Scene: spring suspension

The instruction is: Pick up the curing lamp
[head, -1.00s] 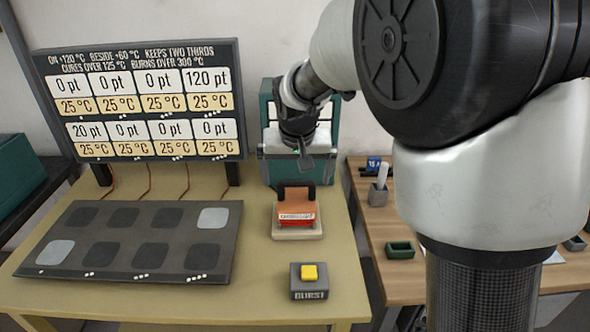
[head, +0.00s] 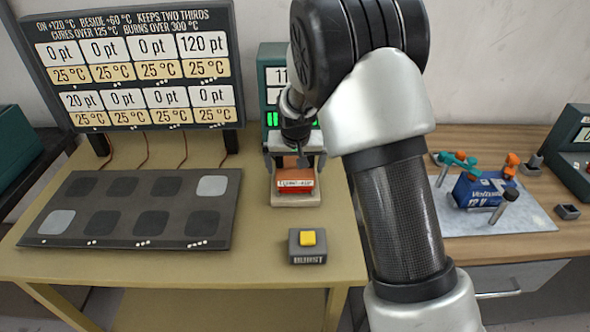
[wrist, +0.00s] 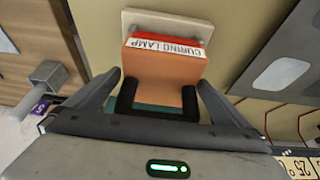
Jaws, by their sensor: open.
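The curing lamp (head: 296,184) is an orange-red block with a white label and a black handle, standing on a pale base on the tan table. In the wrist view the lamp (wrist: 165,66) is upside down, its label reading "CURING LAMP". My gripper (head: 296,160) is directly above the lamp, pointing down. In the wrist view my gripper (wrist: 160,80) is open, with one finger on each side of the lamp and its black handle between them. I cannot tell whether the fingers touch it.
A grey box with a yellow button (head: 307,238) stands in front of the lamp. A dark panel of square pads (head: 135,209) lies to the left, below a display board (head: 135,70). A teal device (head: 273,75) stands behind. A wooden bench (head: 480,140) at right holds a blue battery (head: 481,191).

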